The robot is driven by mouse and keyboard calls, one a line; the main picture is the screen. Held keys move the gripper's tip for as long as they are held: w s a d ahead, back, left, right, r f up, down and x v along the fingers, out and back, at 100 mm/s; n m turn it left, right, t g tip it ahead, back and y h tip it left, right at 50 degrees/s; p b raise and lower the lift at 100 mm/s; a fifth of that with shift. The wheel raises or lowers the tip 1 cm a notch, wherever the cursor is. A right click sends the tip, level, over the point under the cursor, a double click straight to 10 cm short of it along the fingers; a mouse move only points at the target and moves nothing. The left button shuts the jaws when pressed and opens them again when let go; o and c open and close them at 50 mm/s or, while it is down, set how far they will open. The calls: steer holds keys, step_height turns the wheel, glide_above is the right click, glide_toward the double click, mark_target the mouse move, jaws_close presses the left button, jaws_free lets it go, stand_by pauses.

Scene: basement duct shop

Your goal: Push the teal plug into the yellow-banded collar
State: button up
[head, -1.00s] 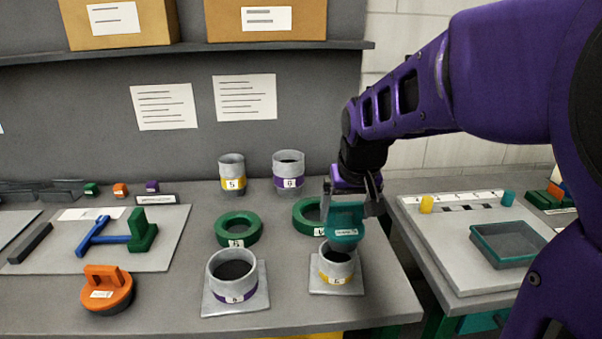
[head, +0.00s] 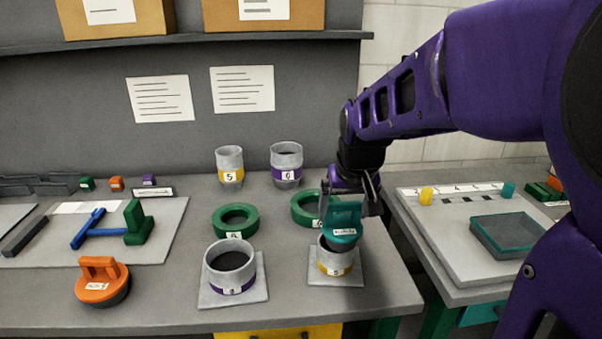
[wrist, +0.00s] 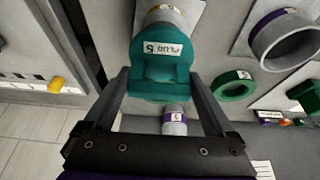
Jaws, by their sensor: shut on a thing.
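The teal plug (head: 341,222) has a block-shaped handle and a white label; it also shows in the wrist view (wrist: 165,67). My gripper (head: 352,200) is shut on its handle from above. The yellow-banded collar (head: 335,268) stands on a square grey plate on the bench, directly below the plug. The plug's lower end is at the collar's mouth and covers much of the opening. I cannot tell how far it has entered. In the wrist view the collar (wrist: 168,14) shows partly behind the plug.
A purple-banded collar (head: 231,270) stands on its own plate to the left. Green rings (head: 235,220) lie behind. Two banded pipes (head: 230,167) (head: 286,164) stand farther back. An orange handled plug (head: 101,280) lies at the front left. A grey tray (head: 503,237) sits on the right bench.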

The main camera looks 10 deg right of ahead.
steer(key=shift+f, duration=0.45)
steer(key=o, duration=1.3)
